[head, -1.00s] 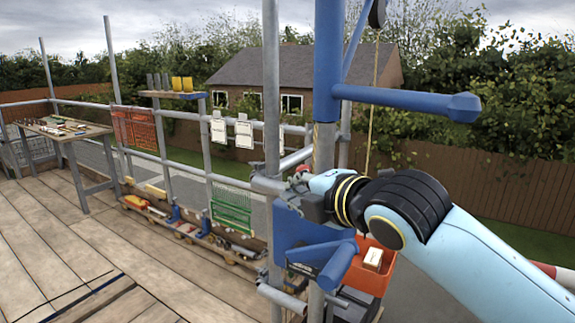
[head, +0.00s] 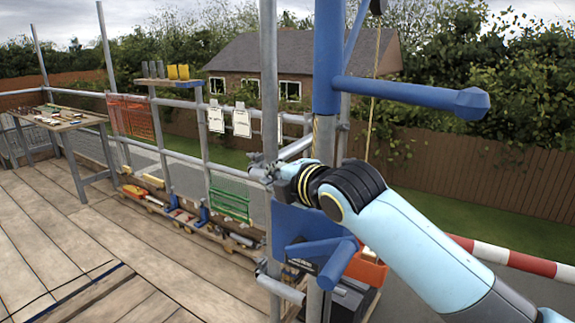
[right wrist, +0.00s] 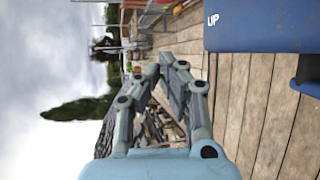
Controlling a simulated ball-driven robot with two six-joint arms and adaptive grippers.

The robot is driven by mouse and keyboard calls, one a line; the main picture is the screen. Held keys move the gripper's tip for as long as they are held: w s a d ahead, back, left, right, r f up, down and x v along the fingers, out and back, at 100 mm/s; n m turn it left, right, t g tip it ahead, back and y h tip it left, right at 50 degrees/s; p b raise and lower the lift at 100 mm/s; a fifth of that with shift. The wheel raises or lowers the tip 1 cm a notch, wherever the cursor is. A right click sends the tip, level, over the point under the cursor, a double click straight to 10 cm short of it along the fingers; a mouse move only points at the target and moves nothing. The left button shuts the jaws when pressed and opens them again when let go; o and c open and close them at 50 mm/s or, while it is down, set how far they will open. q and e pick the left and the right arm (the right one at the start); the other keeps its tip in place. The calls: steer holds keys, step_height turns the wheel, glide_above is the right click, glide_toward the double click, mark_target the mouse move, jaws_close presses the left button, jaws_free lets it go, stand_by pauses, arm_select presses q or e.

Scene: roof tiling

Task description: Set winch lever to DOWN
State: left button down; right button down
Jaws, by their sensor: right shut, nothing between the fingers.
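The blue winch housing (head: 290,222) is fixed to the scaffold post below the blue hoist column. A blue panel (right wrist: 262,30) with a white "UP" mark shows at the upper right of the right wrist view, which is turned sideways. My right gripper (head: 262,174) is just above the winch housing, by the post, partly hard to tell from the pipes. In the right wrist view its fingers (right wrist: 166,66) are shut and empty, apart from the blue panel. My left gripper is out of view.
A blue hoist arm (head: 410,95) sticks out to the right, with a rope (head: 371,110) hanging near my right arm. An orange tub (head: 365,270) is partly hidden behind my arm. Grey posts and rails surround the winch. The plank deck (head: 60,240) is open at left.

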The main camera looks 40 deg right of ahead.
steer(key=d+p, duration=0.1)
steer(key=w+d+p, duration=0.1)
steer(key=d, duration=0.1)
steer(key=shift+w+d+r, duration=0.1)
steer(key=shift+w, duration=0.1)
steer(key=shift+s+d, duration=0.25)
steer(key=shift+d, duration=0.15)
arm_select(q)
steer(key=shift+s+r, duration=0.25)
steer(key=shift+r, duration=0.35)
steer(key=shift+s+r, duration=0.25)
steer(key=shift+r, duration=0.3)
arm_select(e)
steer(key=shift+w+a, duration=0.1)
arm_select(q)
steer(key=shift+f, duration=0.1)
